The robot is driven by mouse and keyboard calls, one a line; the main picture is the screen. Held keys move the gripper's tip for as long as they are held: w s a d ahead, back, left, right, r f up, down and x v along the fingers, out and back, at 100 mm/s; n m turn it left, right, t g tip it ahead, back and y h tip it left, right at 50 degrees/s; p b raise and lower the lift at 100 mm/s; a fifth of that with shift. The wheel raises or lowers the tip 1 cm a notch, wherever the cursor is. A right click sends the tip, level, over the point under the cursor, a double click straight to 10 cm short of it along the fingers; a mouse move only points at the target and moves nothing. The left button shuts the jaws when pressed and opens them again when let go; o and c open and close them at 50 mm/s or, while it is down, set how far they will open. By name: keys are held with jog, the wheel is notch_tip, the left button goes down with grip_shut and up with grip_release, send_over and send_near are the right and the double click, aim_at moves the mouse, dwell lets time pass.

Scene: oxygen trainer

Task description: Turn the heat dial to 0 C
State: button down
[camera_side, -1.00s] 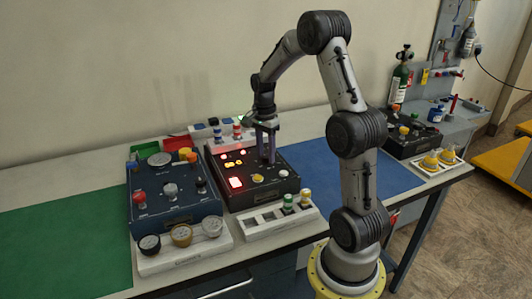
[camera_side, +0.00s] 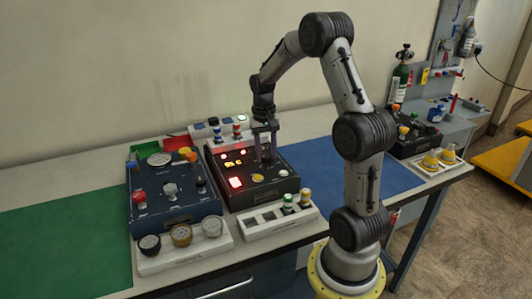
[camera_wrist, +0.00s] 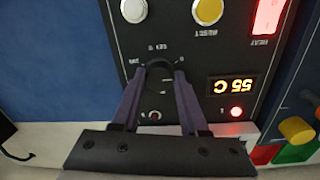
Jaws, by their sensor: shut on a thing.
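The heat dial (camera_wrist: 160,78) is a dark round knob on the black control box, seen upside down in the wrist view. My gripper (camera_wrist: 162,72) has its two fingers on either side of the dial and is shut on it. The fingers hide part of the dial, and I cannot make out its pointer. The lit orange display (camera_wrist: 231,86) beside it appears to read 55 C. In the side view my gripper (camera_side: 266,160) points straight down onto the black box (camera_side: 245,194), hiding the dial.
A yellow button (camera_wrist: 208,10), a white button (camera_wrist: 133,9) and a lit red HEAT switch (camera_wrist: 268,16) are near the dial. A blue panel (camera_side: 175,205) stands left of the box. A white tray (camera_side: 262,229) lies in front.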

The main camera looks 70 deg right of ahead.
aim_at(265, 157)
jog(key=n, duration=0.5)
jog(key=shift+r+n, duration=0.1)
jog(key=shift+n, duration=0.3)
dwell(0.4)
jog(key=shift+c, duration=2.2)
grip_release()
notch_tip(265, 157, up, 14)
jog(key=shift+a, duration=0.3)
jog(key=shift+w, duration=0.1)
